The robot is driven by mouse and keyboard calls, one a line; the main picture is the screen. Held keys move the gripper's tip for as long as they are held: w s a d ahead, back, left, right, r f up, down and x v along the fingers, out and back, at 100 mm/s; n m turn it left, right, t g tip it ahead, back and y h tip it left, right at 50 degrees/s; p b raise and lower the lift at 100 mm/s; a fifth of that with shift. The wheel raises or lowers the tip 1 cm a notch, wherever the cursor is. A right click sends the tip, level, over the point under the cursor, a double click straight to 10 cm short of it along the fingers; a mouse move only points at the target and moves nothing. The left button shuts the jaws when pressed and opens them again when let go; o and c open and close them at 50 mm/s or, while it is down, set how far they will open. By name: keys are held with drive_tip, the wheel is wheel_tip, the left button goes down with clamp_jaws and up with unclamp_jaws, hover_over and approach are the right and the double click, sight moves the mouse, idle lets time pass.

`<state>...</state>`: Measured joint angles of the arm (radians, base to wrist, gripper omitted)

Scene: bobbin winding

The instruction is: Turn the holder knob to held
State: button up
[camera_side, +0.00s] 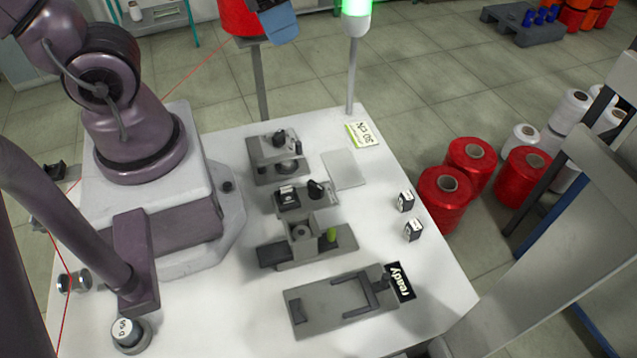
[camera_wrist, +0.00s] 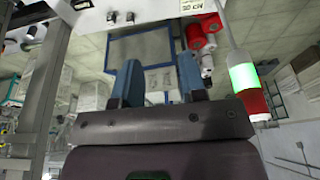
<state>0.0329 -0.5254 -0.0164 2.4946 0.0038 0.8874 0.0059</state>
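Several grey fixtures stand in a row on the white table in the side view. The middle fixture carries a black knob (camera_side: 315,189) beside a black block with a white label (camera_side: 287,197). I cannot tell which is the holder knob, and its setting is not readable. A grey stand with a green piece (camera_side: 331,235) is in front of these. My gripper (camera_wrist: 160,82) shows two blue fingers, apart, with nothing between them in the wrist view. It points away from the fixtures, which are not identifiable there.
The front grey fixture (camera_side: 318,315) has a dark frame, with a "ready" sign (camera_side: 400,281) beside it. Two small labelled blocks (camera_side: 405,201) (camera_side: 414,230) stand at right. A lamp post is lit green (camera_side: 356,8). Red spools (camera_side: 446,194) stand on the floor.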

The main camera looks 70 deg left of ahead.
wheel_tip(320, 180, down, 12)
drive_tip(key=w+d+m+g, duration=0.2)
drive_tip(key=d+m+g, duration=0.15)
drive_tip(key=m, duration=0.85)
hover_over(319, 187)
wheel_tip(319, 187, down, 5)
wheel_tip(319, 187, down, 13)
drive_tip(key=shift+r, duration=0.15)
clamp_jaws()
